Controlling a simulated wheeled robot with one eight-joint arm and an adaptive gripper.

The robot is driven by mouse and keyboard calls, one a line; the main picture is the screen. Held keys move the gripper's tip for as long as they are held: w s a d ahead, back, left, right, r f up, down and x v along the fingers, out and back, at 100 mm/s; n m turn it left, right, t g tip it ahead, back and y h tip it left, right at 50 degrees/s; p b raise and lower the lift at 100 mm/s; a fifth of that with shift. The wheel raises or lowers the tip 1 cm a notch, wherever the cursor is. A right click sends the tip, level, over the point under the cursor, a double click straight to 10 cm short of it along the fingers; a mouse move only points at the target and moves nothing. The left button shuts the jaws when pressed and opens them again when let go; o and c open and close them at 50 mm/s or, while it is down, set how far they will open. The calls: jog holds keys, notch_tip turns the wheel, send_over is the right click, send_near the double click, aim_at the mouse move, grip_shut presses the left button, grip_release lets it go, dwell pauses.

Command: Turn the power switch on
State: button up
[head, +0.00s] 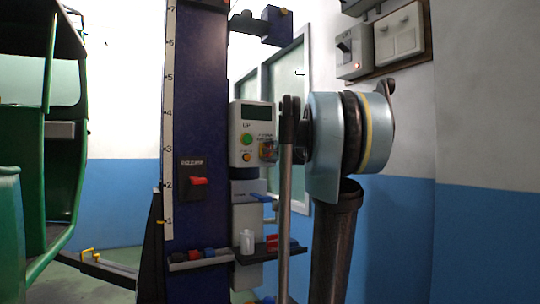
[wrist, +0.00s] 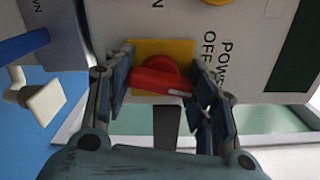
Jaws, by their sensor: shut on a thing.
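The power switch (wrist: 158,76) is a red rotary knob on a yellow plate in the wrist view. A white mark shows at the right end of its handle, and the printed words "POWER" and "OFF" are to its right. My gripper (wrist: 162,83) has one finger on each side of the knob and is shut on it. In the head view the control box (head: 238,132) carries a screen, a green button and an orange button. My gripper (head: 271,151) is at its right side there, partly hidden by my arm.
A blue lift column (head: 205,90) with a scale and a red lever (head: 198,181) stands left of the box. A small shelf (head: 262,249) with a white item is below. A green rickshaw (head: 22,200) is at far left. A wall switch box (head: 354,50) hangs upper right.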

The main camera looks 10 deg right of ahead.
jog(key=m, duration=0.5)
jog(key=shift+f, duration=0.15)
jog(key=shift+m, duration=0.3)
dwell(0.3)
jog(key=o, duration=1.1)
jog(key=v, duration=1.1)
jog(key=shift+s+d, duration=0.15)
jog(key=shift+s, duration=0.2)
